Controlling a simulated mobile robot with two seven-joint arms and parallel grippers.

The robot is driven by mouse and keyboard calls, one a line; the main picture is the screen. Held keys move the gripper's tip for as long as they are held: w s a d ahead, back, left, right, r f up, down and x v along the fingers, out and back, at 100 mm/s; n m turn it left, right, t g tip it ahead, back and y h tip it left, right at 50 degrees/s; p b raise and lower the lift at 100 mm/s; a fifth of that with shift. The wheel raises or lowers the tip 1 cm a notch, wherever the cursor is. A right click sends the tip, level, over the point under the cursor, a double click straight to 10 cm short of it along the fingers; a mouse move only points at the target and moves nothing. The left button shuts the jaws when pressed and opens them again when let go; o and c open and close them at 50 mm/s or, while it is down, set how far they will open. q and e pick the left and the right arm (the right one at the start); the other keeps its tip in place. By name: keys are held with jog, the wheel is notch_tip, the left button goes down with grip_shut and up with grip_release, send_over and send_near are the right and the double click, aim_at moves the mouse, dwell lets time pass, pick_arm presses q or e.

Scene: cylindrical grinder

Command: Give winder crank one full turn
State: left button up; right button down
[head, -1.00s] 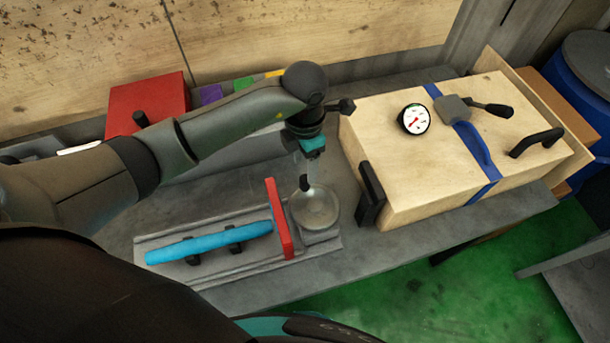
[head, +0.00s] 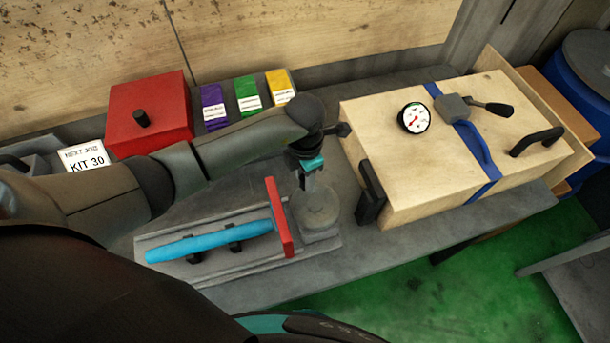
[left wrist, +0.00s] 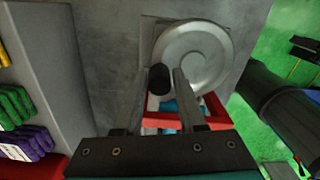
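The winder is a round grey metal disc (head: 318,212) with a black crank knob (left wrist: 158,78) standing off it. The disc also shows in the left wrist view (left wrist: 200,58). It sits at the right end of a grey base, beside an upright red plate (head: 279,218). My left gripper (head: 304,190) is over the disc, pointing down. In the left wrist view its two fingers (left wrist: 158,85) are apart, with the knob seen between their tips; contact cannot be told. In the head view the gripper hides the knob. My right gripper is not in view.
A blue cylinder (head: 210,242) lies on black supports left of the red plate. A wooden crate (head: 380,130) with a black handle (head: 370,193) stands to the right. A red box (head: 165,100) and coloured packs (head: 247,95) stand behind my arm.

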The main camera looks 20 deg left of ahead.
pick_arm(q)
grip_shut()
jog(key=shift+w+d+m+b, duration=0.25)
jog(key=shift+w+m+b, duration=0.1)
jog(key=shift+m+b, duration=0.45)
jog(key=shift+w+d+m+b, duration=0.1)
jog(key=shift+d+m+b, duration=0.2)
jog(key=shift+m+b, duration=0.35)
jog(key=shift+o, duration=2)
grip_release()
jog(key=shift+r, duration=0.1)
notch_tip(320, 180, up, 15)
